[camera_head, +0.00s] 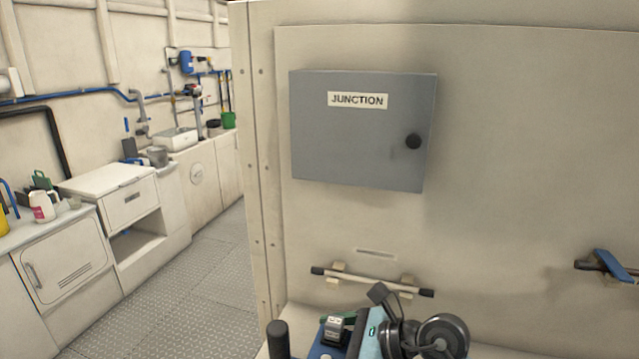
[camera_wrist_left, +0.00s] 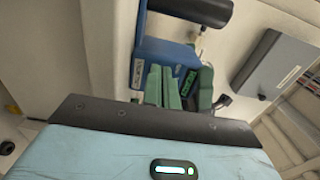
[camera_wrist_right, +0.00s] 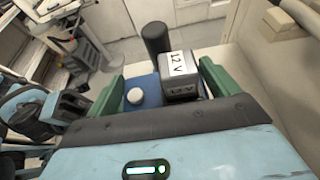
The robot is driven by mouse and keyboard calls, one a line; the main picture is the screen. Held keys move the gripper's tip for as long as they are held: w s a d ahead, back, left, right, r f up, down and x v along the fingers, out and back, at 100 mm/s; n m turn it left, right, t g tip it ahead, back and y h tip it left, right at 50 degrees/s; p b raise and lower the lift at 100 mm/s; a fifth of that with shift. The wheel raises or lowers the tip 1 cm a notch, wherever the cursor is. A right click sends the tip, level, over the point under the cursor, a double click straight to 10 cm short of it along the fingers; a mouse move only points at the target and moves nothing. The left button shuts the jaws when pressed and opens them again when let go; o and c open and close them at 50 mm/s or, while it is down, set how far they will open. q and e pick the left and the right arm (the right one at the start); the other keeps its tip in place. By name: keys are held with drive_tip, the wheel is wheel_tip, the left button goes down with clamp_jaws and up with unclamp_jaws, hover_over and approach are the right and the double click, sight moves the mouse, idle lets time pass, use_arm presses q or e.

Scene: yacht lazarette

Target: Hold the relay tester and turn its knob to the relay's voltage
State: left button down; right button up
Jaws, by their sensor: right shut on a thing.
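The blue relay tester (camera_wrist_right: 146,84) has an upright black cylindrical handle (camera_wrist_right: 155,38) and a white round knob (camera_wrist_right: 135,97). A grey relay (camera_wrist_right: 180,86) marked "12 V" sits beside the knob. In the head view the tester (camera_head: 318,351) and relay (camera_head: 335,328) show at the bottom edge. My right gripper (camera_wrist_right: 163,88) is shut on the tester, one green finger on each side. The left wrist view shows the tester (camera_wrist_left: 148,55) close ahead. My left gripper (camera_wrist_left: 162,82) looks shut there, with its fingertips close together and nothing visible between them. The knob's pointer and scale are unreadable.
A grey junction box (camera_head: 362,130) is on the wall above the tester. Below it is a horizontal bar (camera_head: 370,282) on brackets. A blue-handled tool (camera_head: 612,265) hangs at right. Cabinets (camera_head: 75,252) line the far left, with open floor (camera_head: 205,285) in front.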

use_arm(q)
drive_tip(key=shift+w+a, duration=0.15)
drive_tip(key=shift+a, duration=0.2)
